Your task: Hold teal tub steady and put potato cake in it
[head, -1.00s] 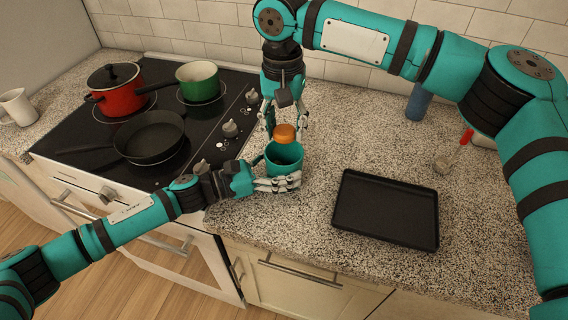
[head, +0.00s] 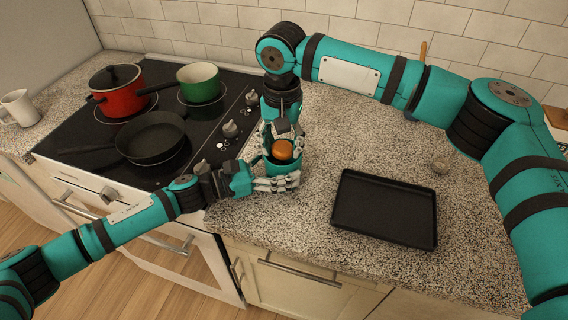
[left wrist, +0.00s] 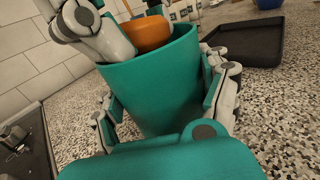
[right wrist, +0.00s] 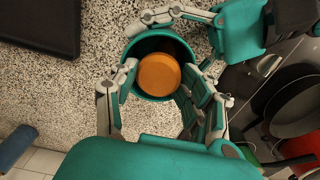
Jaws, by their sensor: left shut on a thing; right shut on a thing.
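The teal tub (head: 272,172) stands upright on the speckled counter. My left gripper (head: 276,183) is shut around its sides, and the tub fills the left wrist view (left wrist: 155,90). The orange-brown potato cake (head: 283,149) is at the tub's mouth, partly below the rim in the left wrist view (left wrist: 147,33). My right gripper (head: 282,138) comes from above and is shut on the cake. In the right wrist view the cake (right wrist: 157,75) appears inside the round rim of the tub (right wrist: 130,50). The tub's floor is mostly hidden.
A black baking tray (head: 385,210) lies to the right on the counter. The stove at left holds a red pot (head: 118,98), a green pot (head: 198,85) and a black pan (head: 150,138). A white mug (head: 18,108) is at far left. Counter between tub and tray is clear.

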